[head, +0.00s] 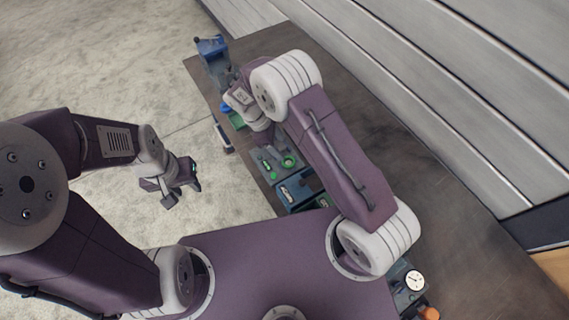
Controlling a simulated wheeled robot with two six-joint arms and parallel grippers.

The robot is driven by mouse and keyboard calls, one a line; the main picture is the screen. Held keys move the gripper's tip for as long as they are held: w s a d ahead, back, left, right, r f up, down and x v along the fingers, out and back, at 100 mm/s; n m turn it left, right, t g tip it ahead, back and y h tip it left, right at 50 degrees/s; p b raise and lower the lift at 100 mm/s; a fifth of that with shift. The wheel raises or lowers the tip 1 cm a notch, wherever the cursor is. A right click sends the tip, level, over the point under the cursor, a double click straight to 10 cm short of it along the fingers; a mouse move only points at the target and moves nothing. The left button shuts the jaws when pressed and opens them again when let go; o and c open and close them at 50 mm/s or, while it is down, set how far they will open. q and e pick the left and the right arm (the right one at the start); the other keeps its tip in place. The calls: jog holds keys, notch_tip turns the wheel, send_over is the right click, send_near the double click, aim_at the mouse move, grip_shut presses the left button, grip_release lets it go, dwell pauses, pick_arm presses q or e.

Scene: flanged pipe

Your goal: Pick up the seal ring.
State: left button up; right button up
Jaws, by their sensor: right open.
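A small green ring (289,161), which looks like the seal ring, lies on a grey-green tray (262,160) on the long dark table. My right gripper (225,138) is over the table's left edge, up and to the left of the ring and apart from it. It is open, though my own wrist and arm hide much of it. My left gripper (178,196) hangs over the floor, left of the table and far from the ring. It is too small to tell whether its fingers are apart.
A blue device (213,56) stands at the table's far end. A green part (236,119) lies near my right wrist. Blue bins (300,190) sit just below the tray. A dial gauge (413,281) is at the lower right. The table's right side (450,230) is clear.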

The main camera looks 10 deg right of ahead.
aim_at(289, 161)
jog(key=shift+a+p+x, duration=0.15)
jog(key=shift+p+x, duration=0.3)
jog(key=shift+x, duration=0.6)
jog(key=shift+a+p+x, duration=0.15)
jog(key=shift+p+x, duration=0.25)
jog(key=shift+x, duration=0.65)
jog(key=p+x, duration=0.2)
jog(key=x, duration=0.2)
jog(key=shift+f, duration=0.15)
jog(key=shift+d+f, duration=0.15)
jog(key=shift+f, duration=0.35)
jog(key=c, duration=1.1)
pick_arm(q)
jog(key=r, duration=0.3)
jog(key=shift+w+a+r, duration=0.1)
jog(key=shift+w+r, duration=0.25)
pick_arm(e)
jog(key=shift+r, duration=0.15)
